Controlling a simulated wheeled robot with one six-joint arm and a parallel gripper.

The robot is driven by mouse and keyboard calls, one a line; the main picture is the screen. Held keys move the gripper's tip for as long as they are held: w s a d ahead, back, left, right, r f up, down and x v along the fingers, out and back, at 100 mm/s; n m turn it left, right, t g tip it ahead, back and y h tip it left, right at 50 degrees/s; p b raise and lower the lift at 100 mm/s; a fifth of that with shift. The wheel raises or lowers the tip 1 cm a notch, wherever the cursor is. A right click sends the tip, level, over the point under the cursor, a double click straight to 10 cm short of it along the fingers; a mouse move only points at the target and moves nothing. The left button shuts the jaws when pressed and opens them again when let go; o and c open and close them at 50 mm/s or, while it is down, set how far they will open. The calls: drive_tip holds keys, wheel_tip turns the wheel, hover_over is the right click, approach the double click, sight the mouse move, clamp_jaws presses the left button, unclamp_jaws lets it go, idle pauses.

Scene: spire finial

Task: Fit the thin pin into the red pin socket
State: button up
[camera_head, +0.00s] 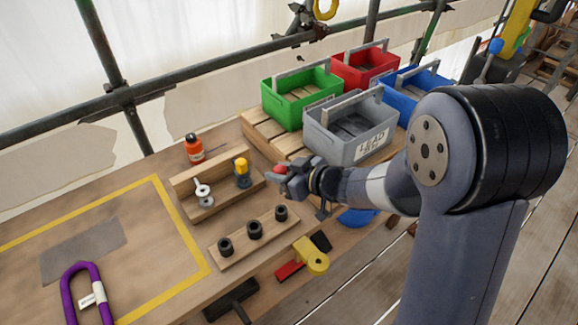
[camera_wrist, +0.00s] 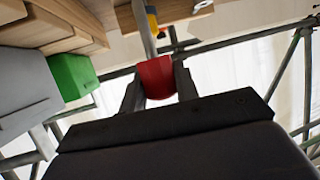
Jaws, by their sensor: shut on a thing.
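My gripper (camera_head: 287,178) is shut on a red-headed piece (camera_wrist: 156,78), which I take to be the thin pin. Its rounded red head (camera_head: 280,170) shows at the fingertips in the head view. In the wrist view a grey shaft (camera_wrist: 144,30) runs from the red head away from the fingers. The gripper is above the bench, right of the wooden rack. Three black sockets (camera_head: 254,229) stand in a row on a wooden strip, in front of and below the gripper. I see no red on them, so I cannot tell which is the red pin socket.
The wooden rack (camera_head: 187,186) holds a silver eye piece (camera_head: 202,189) and a yellow-topped piece (camera_head: 242,173). An orange bottle (camera_head: 194,150) stands behind it. Grey (camera_head: 350,148), green (camera_head: 290,117), red and blue bins stand behind. A yellow-and-red tool (camera_head: 311,257) lies in front.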

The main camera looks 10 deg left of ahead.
sight(280, 188)
idle(0.5)
wheel_tip(280, 188, down, 6)
drive_tip(key=b, duration=0.4)
drive_tip(key=shift+a, duration=0.1)
drive_tip(key=shift+r+p, duration=0.1)
drive_tip(key=shift+p, duration=0.35)
idle(1.6)
drive_tip(key=shift+f+b, duration=1.9)
drive_tip(key=shift+f, duration=0.55)
drive_tip(key=o, duration=1.1)
drive_tip(key=shift+c, duration=0.2)
